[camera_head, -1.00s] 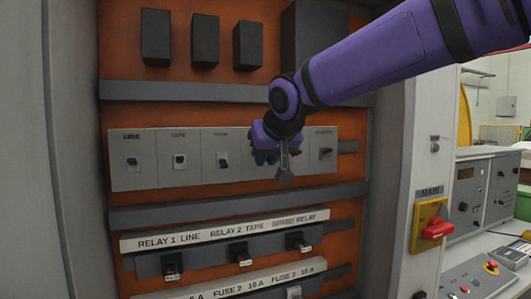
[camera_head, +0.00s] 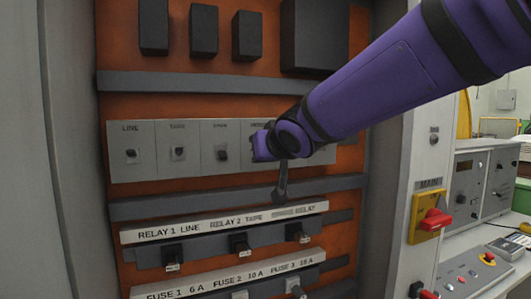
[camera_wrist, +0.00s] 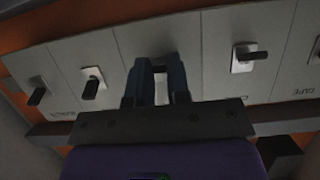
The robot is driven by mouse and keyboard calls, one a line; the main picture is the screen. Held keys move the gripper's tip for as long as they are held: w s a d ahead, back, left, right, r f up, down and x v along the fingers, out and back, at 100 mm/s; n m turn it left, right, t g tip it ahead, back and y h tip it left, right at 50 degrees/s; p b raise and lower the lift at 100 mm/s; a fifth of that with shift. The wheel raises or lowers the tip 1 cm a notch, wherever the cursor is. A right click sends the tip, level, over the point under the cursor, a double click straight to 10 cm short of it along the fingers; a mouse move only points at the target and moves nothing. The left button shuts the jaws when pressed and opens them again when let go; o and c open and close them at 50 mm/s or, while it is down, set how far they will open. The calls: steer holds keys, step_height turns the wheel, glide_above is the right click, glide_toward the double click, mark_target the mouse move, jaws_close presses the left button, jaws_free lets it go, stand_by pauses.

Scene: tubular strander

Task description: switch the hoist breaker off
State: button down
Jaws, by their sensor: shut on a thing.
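The hoist breaker is the fourth grey module in the row, its label partly hidden by my arm; its plate (camera_wrist: 192,48) shows in the wrist view. My gripper (camera_wrist: 158,68) is at this module, its two dark fingers shut on the breaker's toggle. The toggle is mostly hidden between the fingers, with a pale patch showing there. In the head view my gripper (camera_head: 262,147) covers the module's front. Which way the toggle points cannot be told.
The neighbouring breaker toggles (camera_wrist: 92,83) and (camera_wrist: 250,56) stand close on both sides. Line (camera_head: 131,155) and tape (camera_head: 179,152) breakers are farther left. Relays (camera_head: 239,243) and fuses sit below. A red main switch (camera_head: 434,220) is at right.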

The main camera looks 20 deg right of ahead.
steer(key=shift+f+t, duration=0.1)
steer(key=shift+t, duration=0.2)
stand_by(0.4)
steer(key=c, duration=1.1)
jaws_free()
steer(key=shift+s, duration=0.1)
steer(key=shift+v, duration=5.35)
steer(key=s+d+f+g, duration=0.2)
steer(key=s+f+g, duration=0.1)
steer(key=s+f, duration=0.1)
steer(key=s+d+f+g, duration=0.2)
steer(key=s+f+g, duration=0.1)
steer(key=s+f, duration=0.2)
steer(key=s+d+f+g, duration=0.3)
steer(key=s+f, duration=0.2)
steer(key=shift+s+f, duration=0.2)
